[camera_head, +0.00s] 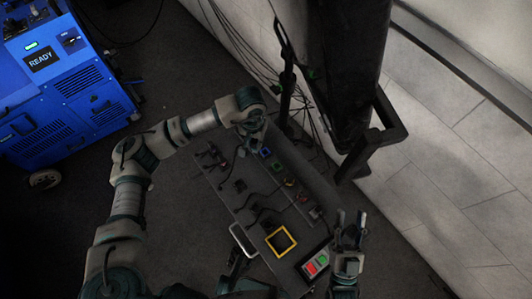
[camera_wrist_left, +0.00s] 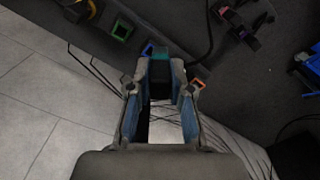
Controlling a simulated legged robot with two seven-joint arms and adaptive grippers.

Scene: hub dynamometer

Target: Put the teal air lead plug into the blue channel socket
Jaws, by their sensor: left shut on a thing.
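My left gripper (camera_head: 251,146) is over the far end of the dark panel. In the left wrist view its fingers (camera_wrist_left: 160,88) are shut on a dark plug with a teal band, the teal air lead plug (camera_wrist_left: 160,76). The blue channel socket (camera_head: 265,152) is just right of this gripper in the head view. In the wrist view the blue socket (camera_wrist_left: 148,49) shows just beyond the plug, partly hidden by it. I cannot tell whether they touch. My right gripper (camera_head: 350,220) is open and empty near the panel's near right corner.
A green socket (camera_head: 277,165) sits beside the blue one. A blue machine (camera_head: 62,80) stands at left; cables hang behind the panel.

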